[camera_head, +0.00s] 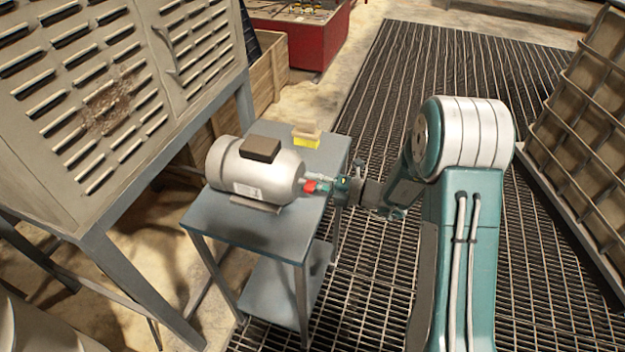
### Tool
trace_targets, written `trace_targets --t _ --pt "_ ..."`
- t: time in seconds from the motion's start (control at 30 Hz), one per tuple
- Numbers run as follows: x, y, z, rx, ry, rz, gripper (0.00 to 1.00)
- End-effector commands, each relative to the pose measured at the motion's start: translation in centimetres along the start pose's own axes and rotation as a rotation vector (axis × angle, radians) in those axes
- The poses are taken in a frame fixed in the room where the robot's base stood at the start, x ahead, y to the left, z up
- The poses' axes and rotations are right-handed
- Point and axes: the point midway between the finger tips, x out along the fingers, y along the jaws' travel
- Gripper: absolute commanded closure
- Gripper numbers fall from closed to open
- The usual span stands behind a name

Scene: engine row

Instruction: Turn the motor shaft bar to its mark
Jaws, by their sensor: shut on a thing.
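A silver motor (252,171) with a dark box on top lies on a small blue-grey table (256,232). Its shaft points right, toward my arm. A red piece (311,187), which looks like part of the shaft bar, shows at the shaft end. My gripper (328,187) is at this shaft end, right of the motor, and is shut on the bar. The fingers and most of the bar are small and partly hidden, so the bar's angle is unclear. I cannot make out the mark.
A yellow and tan block (306,135) sits at the table's back edge. A large louvred cabinet (110,90) stands close on the left. A ribbed panel (585,130) leans at the right. Open grating floor (440,60) lies behind my arm.

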Motion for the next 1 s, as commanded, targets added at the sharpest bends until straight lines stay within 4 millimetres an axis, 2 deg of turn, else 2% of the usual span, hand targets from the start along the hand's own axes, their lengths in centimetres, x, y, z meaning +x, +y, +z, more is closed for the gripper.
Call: trace_targets --t 0.7,1.0 --pt "-0.1 -1.1 -0.3 0.682 -0.007 -0.007 1.00" --pt "-0.1 -1.4 -0.6 0.919 -0.006 -0.009 1.00"
